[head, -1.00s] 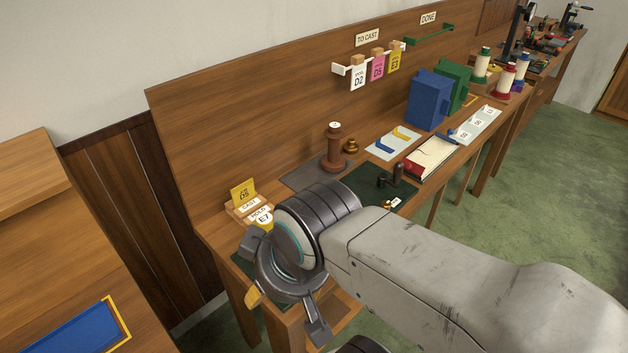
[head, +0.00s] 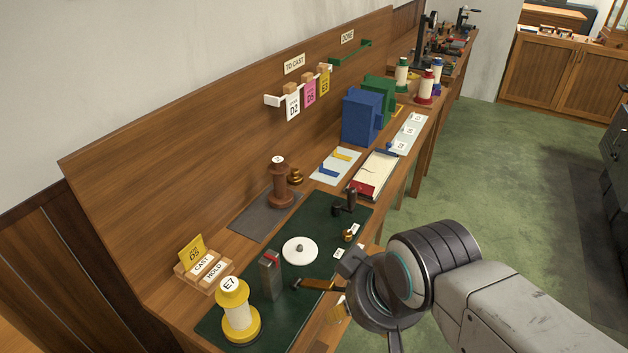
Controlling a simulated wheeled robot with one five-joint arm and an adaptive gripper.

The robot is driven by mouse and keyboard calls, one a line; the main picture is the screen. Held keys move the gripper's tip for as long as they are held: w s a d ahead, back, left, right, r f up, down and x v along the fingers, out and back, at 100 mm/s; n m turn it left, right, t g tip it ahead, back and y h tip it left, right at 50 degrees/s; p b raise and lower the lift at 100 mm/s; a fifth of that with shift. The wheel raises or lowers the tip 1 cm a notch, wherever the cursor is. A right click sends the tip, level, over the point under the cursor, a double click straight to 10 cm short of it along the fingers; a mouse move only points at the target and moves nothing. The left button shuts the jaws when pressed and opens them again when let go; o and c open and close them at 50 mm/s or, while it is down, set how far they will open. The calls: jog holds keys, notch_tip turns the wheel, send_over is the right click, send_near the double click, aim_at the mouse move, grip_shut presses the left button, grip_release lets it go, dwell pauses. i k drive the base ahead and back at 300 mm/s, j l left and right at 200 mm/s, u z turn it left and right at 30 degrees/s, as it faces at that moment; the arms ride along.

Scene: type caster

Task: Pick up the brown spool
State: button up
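The brown spool (head: 282,184) stands upright on a dark grey mat (head: 256,222) on the long wooden bench, near its back board. A pale round label is on its top. My gripper (head: 368,302) is at the bench's front edge, to the right of and nearer than the spool, well apart from it. Its fingers are spread wide and I see nothing held between them. Part of the gripper is hidden behind its own body.
A yellow spool (head: 239,320), a grey metal block (head: 270,275), a white disc (head: 299,250), a hammer (head: 318,285) and a dark crank (head: 345,204) are on the green mat (head: 243,262). Blue box (head: 361,117) farther back.

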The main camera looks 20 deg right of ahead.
aim_at(281, 198)
jog(key=l+u, duration=0.3)
jog(key=l, duration=0.2)
jog(key=l+u, duration=0.3)
jog(key=l, duration=0.2)
jog(key=k+l+u, duration=0.25)
jog(key=l, duration=0.25)
jog(key=i+l+u, duration=0.25)
jog(key=l, duration=0.15)
jog(key=i+l+u, duration=0.1)
jog(key=l+u, duration=0.15)
jog(key=i+l+u, duration=0.2)
jog(key=l, duration=0.35)
jog(key=l+u, duration=0.25)
jog(key=l, duration=0.15)
jog(key=i+l+u, duration=0.15)
jog(key=l, duration=0.15)
jog(key=l+u, duration=0.2)
jog(key=l, duration=0.1)
